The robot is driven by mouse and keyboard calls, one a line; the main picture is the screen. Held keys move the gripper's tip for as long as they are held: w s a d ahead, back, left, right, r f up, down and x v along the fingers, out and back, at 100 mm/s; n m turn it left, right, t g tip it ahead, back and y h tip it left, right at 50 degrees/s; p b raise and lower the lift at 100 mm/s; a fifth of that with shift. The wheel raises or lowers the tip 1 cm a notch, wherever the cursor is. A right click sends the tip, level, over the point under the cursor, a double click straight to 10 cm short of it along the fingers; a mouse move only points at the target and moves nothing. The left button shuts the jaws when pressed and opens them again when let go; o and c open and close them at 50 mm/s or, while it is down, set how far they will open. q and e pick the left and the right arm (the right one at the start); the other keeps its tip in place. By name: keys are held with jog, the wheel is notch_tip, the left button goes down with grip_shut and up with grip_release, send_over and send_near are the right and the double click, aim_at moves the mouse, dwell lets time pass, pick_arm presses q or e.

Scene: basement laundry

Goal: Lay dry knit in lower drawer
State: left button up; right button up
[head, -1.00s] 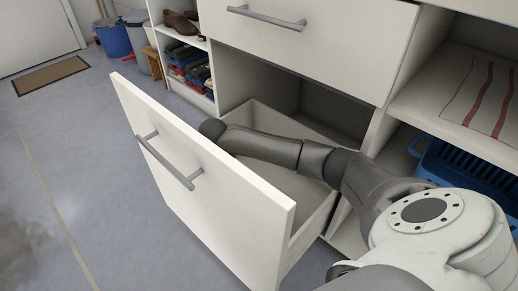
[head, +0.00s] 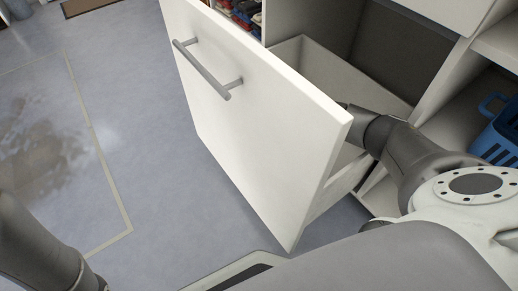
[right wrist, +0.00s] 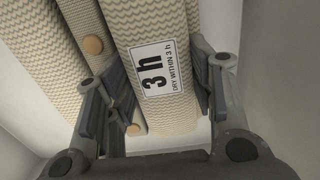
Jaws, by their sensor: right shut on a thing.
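The lower drawer (head: 255,125) is pulled open in the head view, with its white front and bar handle facing me. My right arm reaches over its side into it; the drawer front hides the right gripper there. In the right wrist view my right gripper (right wrist: 163,85) is shut on a beige zigzag knit (right wrist: 135,30), folded or rolled, with round wooden buttons. A white tag (right wrist: 158,70) on it reads "3 h, DRY WITHIN 3 h". Pale walls flank it; whether it touches the drawer bottom I cannot tell. Part of my left arm shows at lower left; its gripper is out of frame.
A blue basket (head: 498,135) sits in the open shelf to the right. Folded clothes (head: 240,12) fill a shelf beyond the drawer. The floor (head: 150,130) left of the drawer is clear, with a dark wet-looking patch and a line marked on it.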

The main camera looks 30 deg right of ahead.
jog(key=shift+f, duration=0.15)
jog(key=o, duration=1.4)
jog(key=shift+f, duration=0.15)
